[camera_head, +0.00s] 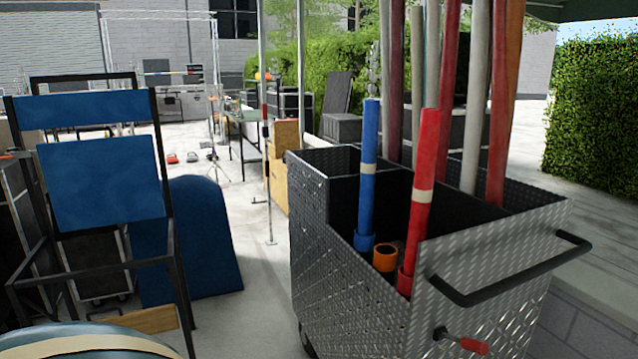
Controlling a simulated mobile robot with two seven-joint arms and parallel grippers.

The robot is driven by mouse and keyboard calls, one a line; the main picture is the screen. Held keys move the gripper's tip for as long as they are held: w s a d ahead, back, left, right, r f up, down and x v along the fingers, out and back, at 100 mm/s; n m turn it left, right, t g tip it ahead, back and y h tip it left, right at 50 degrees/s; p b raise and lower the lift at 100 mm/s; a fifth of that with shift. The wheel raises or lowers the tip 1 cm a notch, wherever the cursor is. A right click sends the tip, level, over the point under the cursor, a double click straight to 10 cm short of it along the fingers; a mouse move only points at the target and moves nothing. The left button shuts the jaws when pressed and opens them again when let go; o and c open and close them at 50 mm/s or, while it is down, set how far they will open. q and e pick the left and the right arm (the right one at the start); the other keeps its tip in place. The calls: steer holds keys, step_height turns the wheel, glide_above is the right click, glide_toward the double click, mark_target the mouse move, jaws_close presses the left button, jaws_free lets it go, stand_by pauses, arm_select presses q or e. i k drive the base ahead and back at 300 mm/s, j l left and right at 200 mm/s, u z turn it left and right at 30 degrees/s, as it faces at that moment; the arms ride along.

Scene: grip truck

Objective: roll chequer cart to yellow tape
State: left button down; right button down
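The chequer cart (345,262) is a tall metal bin with a diamond-plate pattern, upright in the right half of the head view. A black handle bar (515,275) sticks out from its near right end. Below the handle is a small red-handled lever (462,341). A dark wheel shows at its lower left; the cart's base is cut off by the frame. It holds several upright poles and tubes, among them a blue tube (369,150) and a red tube (425,175). I cannot make out any yellow tape on the floor. Neither of my grippers is in view.
A blue-backed tall chair (100,183) and a blue panel (205,235) stand left of the cart. A teal rounded object (75,342) fills the bottom left corner. Wooden boxes (285,137) stand behind the cart. Pale floor (255,290) is free between panel and cart. A hedge (597,125) is at right.

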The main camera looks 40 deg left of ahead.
mark_target(488, 261)
steer(key=i+j+z, duration=0.2)
steer(key=j, duration=0.3)
steer(key=j+z, duration=0.15)
steer(key=j, duration=0.35)
steer(key=j+z, duration=0.25)
steer(key=j, duration=1.9)
